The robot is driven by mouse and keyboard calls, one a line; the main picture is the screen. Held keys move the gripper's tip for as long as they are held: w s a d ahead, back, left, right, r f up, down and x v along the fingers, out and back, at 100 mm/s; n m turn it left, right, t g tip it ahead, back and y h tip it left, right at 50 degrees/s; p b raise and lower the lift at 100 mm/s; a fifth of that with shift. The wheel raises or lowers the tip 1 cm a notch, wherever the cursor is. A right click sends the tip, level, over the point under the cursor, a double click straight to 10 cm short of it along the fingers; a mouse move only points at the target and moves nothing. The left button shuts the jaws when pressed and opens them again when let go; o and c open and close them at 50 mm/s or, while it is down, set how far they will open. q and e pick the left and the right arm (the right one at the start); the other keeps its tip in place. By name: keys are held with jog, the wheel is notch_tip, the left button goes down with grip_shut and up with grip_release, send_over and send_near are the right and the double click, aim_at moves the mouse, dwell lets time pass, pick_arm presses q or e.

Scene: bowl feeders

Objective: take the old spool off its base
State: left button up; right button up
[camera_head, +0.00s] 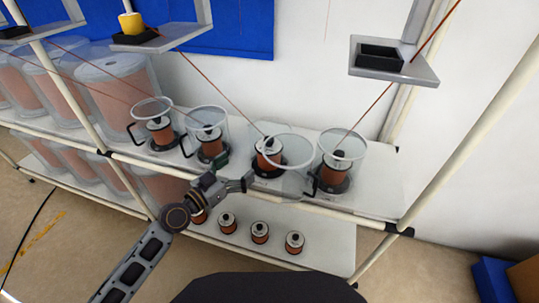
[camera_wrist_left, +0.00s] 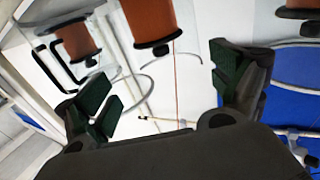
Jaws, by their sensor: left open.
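Several orange-brown spools stand on dark bases in clear feeder bowls along the upper shelf. One spool (camera_head: 268,158), third from the left, stands by a clear cover (camera_head: 288,150) that sits tilted to its right. No mark shows which spool is the old one. My left gripper (camera_head: 236,174) is open at the shelf's front edge, just left of and in front of this third feeder, touching no spool that I can see. My right gripper is not in view.
Other spools in clear bowls stand at left (camera_head: 160,130), (camera_head: 210,142) and right (camera_head: 335,172), with black handles in front. Several spare spools (camera_head: 260,232) stand on the lower shelf (camera_head: 335,253). Wires slant from small trays (camera_head: 380,55) above. A pale rail runs along the front.

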pick_arm(q)
jog(key=shift+w, duration=0.1)
jog(key=p+x, duration=0.1)
jog(key=x, duration=0.4)
jog(key=p+x, duration=0.2)
jog(key=x, duration=0.4)
jog(key=shift+d+r, duration=0.25)
jog(key=shift+x, duration=1.25)
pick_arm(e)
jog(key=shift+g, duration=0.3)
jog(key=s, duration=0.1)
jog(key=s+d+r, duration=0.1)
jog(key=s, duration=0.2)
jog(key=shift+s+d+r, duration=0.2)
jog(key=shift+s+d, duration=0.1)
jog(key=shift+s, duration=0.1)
